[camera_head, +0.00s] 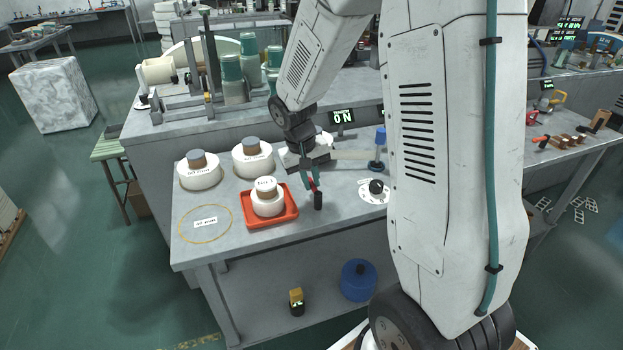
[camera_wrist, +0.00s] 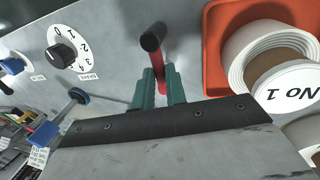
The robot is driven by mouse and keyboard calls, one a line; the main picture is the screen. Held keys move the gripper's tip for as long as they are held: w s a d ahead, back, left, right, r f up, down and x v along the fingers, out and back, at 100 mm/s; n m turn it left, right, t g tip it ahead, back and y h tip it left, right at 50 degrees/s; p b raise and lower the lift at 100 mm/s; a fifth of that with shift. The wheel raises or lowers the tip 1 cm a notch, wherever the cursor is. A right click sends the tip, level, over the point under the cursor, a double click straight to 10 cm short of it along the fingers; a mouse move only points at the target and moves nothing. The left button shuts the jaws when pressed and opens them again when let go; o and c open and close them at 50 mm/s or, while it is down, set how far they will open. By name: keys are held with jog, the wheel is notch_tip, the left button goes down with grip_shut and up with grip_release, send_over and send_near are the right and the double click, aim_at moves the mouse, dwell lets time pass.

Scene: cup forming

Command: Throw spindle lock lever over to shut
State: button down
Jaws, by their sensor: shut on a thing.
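The spindle lock lever has a red shaft and a black grip, and shows beside the red tray near the bench's front edge. Its black grip (camera_head: 318,201) points toward the front edge in the head view. In the wrist view the lever (camera_wrist: 153,40) rises from between the teal fingers, its red shaft below the black end. My gripper (camera_head: 313,182) is shut on the red shaft; it also shows in the wrist view (camera_wrist: 160,88), with one finger on each side. The lever's pivot is hidden behind my gripper.
A numbered dial (camera_head: 376,187) and a blue-topped post (camera_head: 380,140) are to the right. Two more white rings stand at the back left.

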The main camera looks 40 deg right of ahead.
jog(key=shift+w+r, duration=0.1)
dwell(0.3)
jog(key=c, duration=1.4)
grip_release()
jog(key=shift+c, duration=0.2)
notch_tip(320, 180, up, 8)
jog(key=a, duration=0.1)
jog(key=shift+w+a+f, duration=0.2)
jog(key=shift+a, duration=0.1)
jog(key=shift+s, duration=0.1)
jog(key=s+a+r+n, duration=0.1)
jog(key=s+a+r, duration=0.2)
jog(key=s, duration=0.5)
jog(key=s+a+r+n+t+y, duration=0.1)
jog(key=s+a+r, duration=0.2)
jog(key=s, duration=0.5)
jog(key=s+a+r+n+t+y, duration=0.1)
jog(key=s+a+r, duration=0.3)
jog(key=s, duration=0.4)
jog(key=shift+s, duration=0.4)
